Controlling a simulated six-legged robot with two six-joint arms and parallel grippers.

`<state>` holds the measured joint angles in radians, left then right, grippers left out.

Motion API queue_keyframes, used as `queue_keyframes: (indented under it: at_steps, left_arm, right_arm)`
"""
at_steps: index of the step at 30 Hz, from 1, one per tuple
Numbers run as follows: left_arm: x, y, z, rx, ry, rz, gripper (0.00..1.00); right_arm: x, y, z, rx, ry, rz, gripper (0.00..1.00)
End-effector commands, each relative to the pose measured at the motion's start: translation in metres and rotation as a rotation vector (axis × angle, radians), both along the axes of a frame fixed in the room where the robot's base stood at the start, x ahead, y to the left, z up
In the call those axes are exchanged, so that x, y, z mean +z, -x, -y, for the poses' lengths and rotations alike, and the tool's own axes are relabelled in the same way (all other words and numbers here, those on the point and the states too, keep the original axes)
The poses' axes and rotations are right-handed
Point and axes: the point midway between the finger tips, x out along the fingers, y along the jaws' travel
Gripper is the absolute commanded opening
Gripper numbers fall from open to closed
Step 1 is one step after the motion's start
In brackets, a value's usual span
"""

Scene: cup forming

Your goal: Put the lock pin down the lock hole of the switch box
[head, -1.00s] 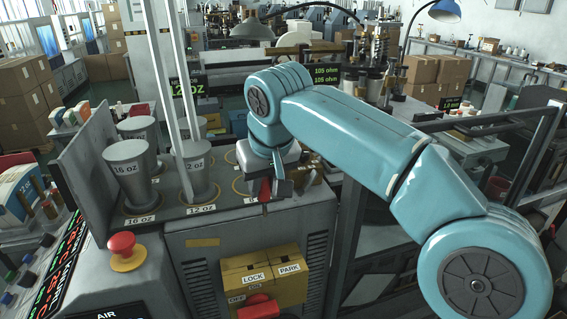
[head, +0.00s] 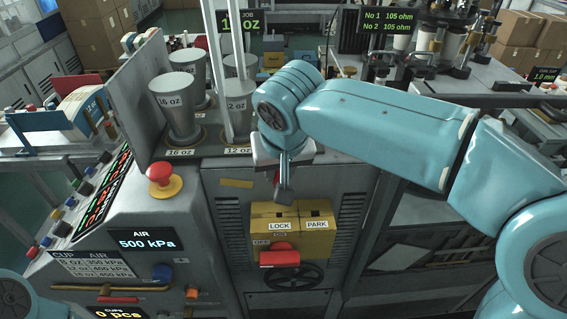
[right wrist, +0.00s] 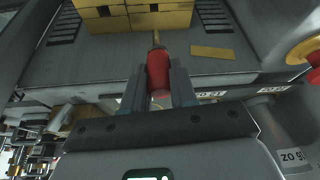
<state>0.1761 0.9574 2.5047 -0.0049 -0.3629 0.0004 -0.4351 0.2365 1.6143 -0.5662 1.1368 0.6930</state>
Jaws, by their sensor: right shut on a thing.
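The yellow switch box (head: 318,209) is on the front of the grey machine, with labels LOCK, PARK and OFF and a red handle (head: 279,257) low on it. My right gripper (head: 284,194) is just above the box in the head view. In the right wrist view the right gripper (right wrist: 158,88) is shut on the lock pin (right wrist: 158,70), which has a red grip and a thin brass-coloured tip. The tip points towards the switch box (right wrist: 160,19), apparently apart from it. My left gripper is out of view.
A red mushroom button (head: 160,174) on a yellow base stands left of the box. Grey cups (head: 177,105) stand on the machine top behind the gripper. A black handwheel (head: 296,276) is below the box. The panel face around the box is mostly clear.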

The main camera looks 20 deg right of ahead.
Motion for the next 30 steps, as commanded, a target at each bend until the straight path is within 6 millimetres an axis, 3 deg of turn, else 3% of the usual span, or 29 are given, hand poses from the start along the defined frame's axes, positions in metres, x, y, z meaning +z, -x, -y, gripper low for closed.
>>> queue_keyframes:
  at_steps: [30]
  left_arm:
    - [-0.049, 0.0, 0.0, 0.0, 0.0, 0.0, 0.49]
  right_arm:
    - [-0.058, -0.002, 0.004, 0.001, -0.001, 0.0, 0.0]
